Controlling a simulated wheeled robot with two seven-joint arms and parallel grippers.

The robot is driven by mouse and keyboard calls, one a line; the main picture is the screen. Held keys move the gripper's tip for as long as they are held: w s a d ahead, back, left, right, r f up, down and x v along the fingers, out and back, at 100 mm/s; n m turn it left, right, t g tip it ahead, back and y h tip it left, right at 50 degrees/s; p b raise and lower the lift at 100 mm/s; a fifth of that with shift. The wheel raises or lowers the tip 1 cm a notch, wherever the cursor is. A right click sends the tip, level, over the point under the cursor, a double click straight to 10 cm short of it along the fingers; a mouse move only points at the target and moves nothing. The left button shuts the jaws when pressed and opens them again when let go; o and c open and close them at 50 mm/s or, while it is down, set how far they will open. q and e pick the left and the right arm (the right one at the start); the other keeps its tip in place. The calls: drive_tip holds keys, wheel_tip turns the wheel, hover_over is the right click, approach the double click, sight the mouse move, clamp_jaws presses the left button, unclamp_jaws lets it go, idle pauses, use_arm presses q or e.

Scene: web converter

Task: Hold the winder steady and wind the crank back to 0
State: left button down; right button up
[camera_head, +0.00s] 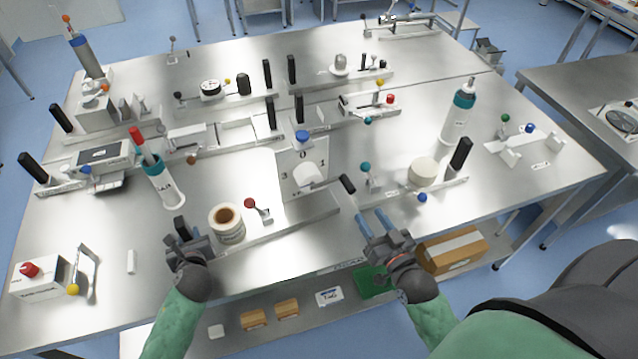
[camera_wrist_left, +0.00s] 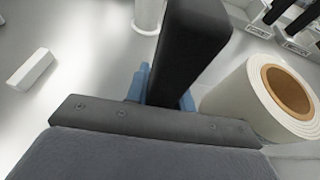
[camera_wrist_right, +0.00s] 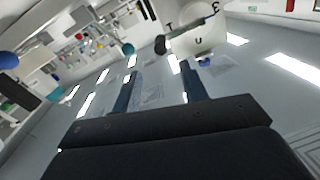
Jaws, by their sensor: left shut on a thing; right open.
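The winder's dial plate (camera_head: 289,165) stands upright near the table's front edge, with 0 at the top, 1 at the right and 3 at the left. Its white hub (camera_head: 308,176) bears a crank whose black handle (camera_head: 348,184) sticks out to the right. The plate (camera_wrist_right: 197,42) and black handle (camera_wrist_right: 160,45) also show in the right wrist view. My left gripper (camera_head: 186,238) is shut on the winder's black upright grip (camera_wrist_left: 192,45) at the left end of its base rail. My right gripper (camera_head: 372,222) is open and empty, in front of and below the crank handle, apart from it.
A paper roll (camera_head: 227,223) and a red-knobbed lever (camera_head: 251,204) stand between grip and plate. A teal-knobbed lever (camera_head: 366,168) and a white puck (camera_head: 422,173) are right of the crank. A teal-capped bottle (camera_head: 163,183) stands behind my left gripper.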

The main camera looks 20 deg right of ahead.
sight(352, 192)
drive_tip(key=shift+w+a, duration=0.25)
drive_tip(key=shift+w, duration=1.75)
drive_tip(key=shift+w+a, duration=0.25)
drive_tip(key=shift+w, duration=1.75)
drive_tip(key=shift+w+a, duration=0.25)
drive_tip(key=shift+w, duration=1.75)
drive_tip(key=shift+c, duration=0.2)
clamp_jaws()
